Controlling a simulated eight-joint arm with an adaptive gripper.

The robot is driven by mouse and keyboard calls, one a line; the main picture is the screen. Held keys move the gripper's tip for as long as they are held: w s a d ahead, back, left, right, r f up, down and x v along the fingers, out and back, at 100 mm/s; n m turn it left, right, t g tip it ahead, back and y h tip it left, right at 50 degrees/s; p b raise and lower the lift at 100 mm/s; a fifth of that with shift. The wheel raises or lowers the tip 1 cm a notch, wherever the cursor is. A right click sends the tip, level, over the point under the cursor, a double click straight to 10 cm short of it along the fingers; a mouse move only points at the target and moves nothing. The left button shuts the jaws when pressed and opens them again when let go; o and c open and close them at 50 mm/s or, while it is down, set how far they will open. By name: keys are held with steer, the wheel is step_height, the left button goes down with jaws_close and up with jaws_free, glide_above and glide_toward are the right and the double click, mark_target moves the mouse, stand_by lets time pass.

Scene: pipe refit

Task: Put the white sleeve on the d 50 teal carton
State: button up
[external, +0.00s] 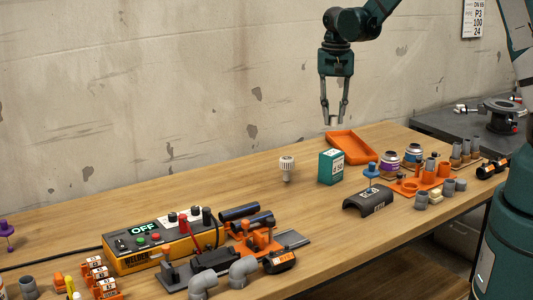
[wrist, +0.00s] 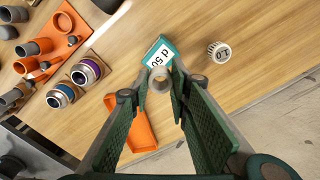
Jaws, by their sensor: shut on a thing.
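The teal carton (external: 331,167) marked d 50 stands upright on the bench, in front of an orange tray. In the wrist view the carton (wrist: 158,50) lies just beyond my fingertips, its label partly covered. My gripper (external: 333,121) is high above the bench, above the tray and carton, pointing down. It is shut on a small pale ring-like piece, which looks like the white sleeve (wrist: 160,79), its open end showing between the fingertips. The sleeve is clear of the carton. In the external view it is only a small pale spot.
A white ribbed cylinder (external: 287,167) with a dark mark stands left of the carton. The orange tray (external: 362,154) lies behind it. A black curved cover (external: 368,202), metal-capped jars (external: 390,160) and an orange fitting rack (external: 409,187) are right. A yellow welder box (external: 150,256) stands front left.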

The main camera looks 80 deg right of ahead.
glide_above(332, 152)
steer(key=shift+f, duration=2.6)
steer(key=shift+f, duration=1.9)
steer(key=shift+f, duration=0.2)
steer(key=o, duration=0.7)
steer(key=shift+c, duration=0.2)
steer(key=shift+r, duration=0.15)
step_height(332, 152, up, 12)
